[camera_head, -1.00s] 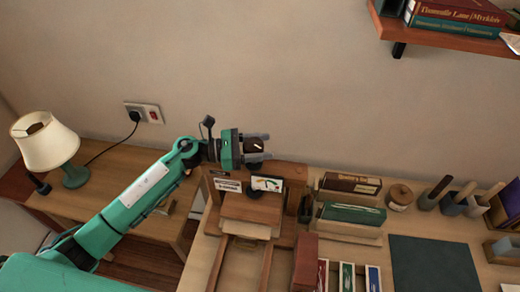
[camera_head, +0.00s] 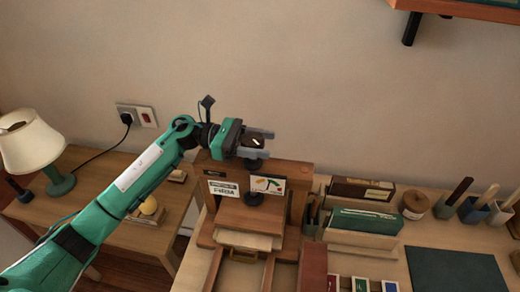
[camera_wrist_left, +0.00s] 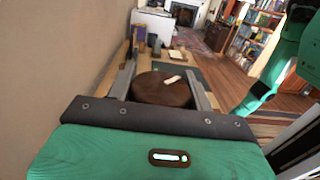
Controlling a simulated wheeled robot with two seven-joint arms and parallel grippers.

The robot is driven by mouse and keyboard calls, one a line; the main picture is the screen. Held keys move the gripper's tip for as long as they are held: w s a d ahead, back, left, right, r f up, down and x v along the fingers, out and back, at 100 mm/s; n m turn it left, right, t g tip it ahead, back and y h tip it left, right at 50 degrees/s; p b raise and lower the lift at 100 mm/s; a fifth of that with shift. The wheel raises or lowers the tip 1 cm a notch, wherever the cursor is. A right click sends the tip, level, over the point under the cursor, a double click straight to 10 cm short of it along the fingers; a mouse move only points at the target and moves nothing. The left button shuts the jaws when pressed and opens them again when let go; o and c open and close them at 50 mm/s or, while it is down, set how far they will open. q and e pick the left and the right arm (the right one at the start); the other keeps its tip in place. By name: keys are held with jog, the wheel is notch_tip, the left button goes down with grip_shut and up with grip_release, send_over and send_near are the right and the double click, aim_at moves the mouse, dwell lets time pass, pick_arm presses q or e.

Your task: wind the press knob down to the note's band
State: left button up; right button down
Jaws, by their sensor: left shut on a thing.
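The wooden press (camera_head: 290,172) stands at the left end of the desk. Its round dark brown knob (camera_head: 256,142) has a pale mark on top. My left gripper (camera_head: 262,147) is shut on the knob from the side; in the left wrist view the knob (camera_wrist_left: 160,91) sits between both fingers. Below the gripper, a white dial (camera_head: 267,184) with a coloured arc is on the press; its needle is too small to read surely. The note (camera_head: 223,189), left of the dial, reads "FIRM" on its lower line. My right gripper is not in view.
Right of the press stand boxes or books (camera_head: 362,190), a round wooden pot (camera_head: 414,204) and several cups with tools. A dark mat (camera_head: 456,270) lies at the front right. A lamp (camera_head: 30,145) stands on the left side table. A shelf (camera_head: 470,10) overhangs the upper right.

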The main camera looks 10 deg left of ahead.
pick_arm(q)
jog(key=shift+r, duration=0.2)
jog(key=o, duration=1)
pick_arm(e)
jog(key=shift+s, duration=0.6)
pick_arm(q)
jog(key=shift+f, duration=0.1)
jog(key=shift+a+f, duration=0.1)
jog(key=shift+a, duration=0.35)
jog(key=a+b, duration=0.1)
jog(key=a, duration=0.3)
jog(key=a+b, duration=0.2)
jog(key=a, duration=0.2)
jog(key=a+b, duration=0.1)
jog(key=a, duration=0.3)
jog(key=shift+w+a, duration=0.15)
jog(key=shift+w, duration=0.1)
jog(key=shift+a+b, duration=0.3)
jog(key=shift+a, duration=0.05)
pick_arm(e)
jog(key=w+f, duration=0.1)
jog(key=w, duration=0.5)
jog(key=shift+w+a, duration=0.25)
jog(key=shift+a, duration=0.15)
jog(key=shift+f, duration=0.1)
